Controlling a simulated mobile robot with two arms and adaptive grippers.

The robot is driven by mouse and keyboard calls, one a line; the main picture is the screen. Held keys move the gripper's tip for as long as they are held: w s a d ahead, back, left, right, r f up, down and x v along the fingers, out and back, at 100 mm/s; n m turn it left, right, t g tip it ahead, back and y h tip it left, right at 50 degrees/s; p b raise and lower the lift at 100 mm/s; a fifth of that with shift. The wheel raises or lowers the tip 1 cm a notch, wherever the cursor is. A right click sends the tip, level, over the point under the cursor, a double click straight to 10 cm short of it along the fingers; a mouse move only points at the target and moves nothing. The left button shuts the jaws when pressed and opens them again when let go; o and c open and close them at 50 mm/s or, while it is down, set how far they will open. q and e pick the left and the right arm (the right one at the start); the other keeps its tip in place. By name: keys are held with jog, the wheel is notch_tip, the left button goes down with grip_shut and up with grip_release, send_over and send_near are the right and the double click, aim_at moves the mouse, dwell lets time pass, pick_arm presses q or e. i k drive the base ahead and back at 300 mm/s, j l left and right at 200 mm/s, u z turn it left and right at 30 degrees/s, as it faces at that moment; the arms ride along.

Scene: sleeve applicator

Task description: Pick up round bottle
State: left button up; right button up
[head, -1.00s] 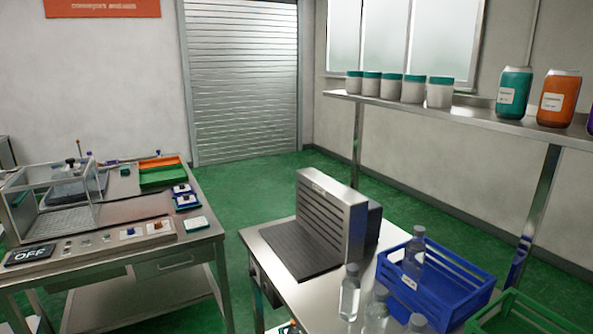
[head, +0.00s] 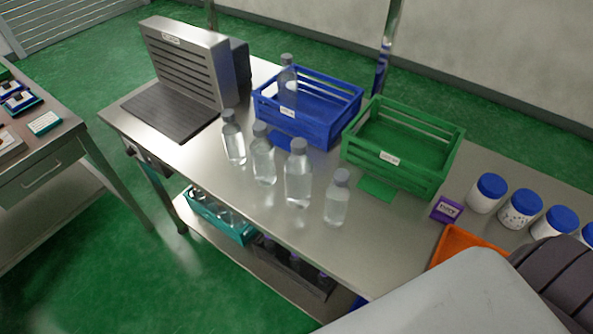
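Several clear bottles with grey caps stand upright in a row on the steel table (head: 240,200). From left to right they are a first bottle (head: 234,140), a second bottle (head: 263,157), a taller third bottle (head: 298,176) and a shorter bottle (head: 337,200) at the right end. Another clear bottle (head: 288,80) stands in the blue crate (head: 315,118). I cannot tell for certain which are round and which are square. Neither of my grippers is in view.
A green crate (head: 412,180) sits right of the blue one. A louvred metal unit (head: 185,60) stands at the table's left end. White jars with blue lids (head: 487,195), a purple sign block (head: 447,209) and an orange tray (head: 462,242) are at right. Bins (head: 220,218) sit on the lower shelf.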

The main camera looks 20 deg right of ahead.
aim_at(298, 168)
jog(key=i+j+z, duration=0.1)
jog(key=z, duration=1.65)
jog(key=j+z, duration=0.85)
jog(key=k+j+z, duration=0.1)
jog(key=j+z, duration=0.3)
jog(key=j, duration=0.1)
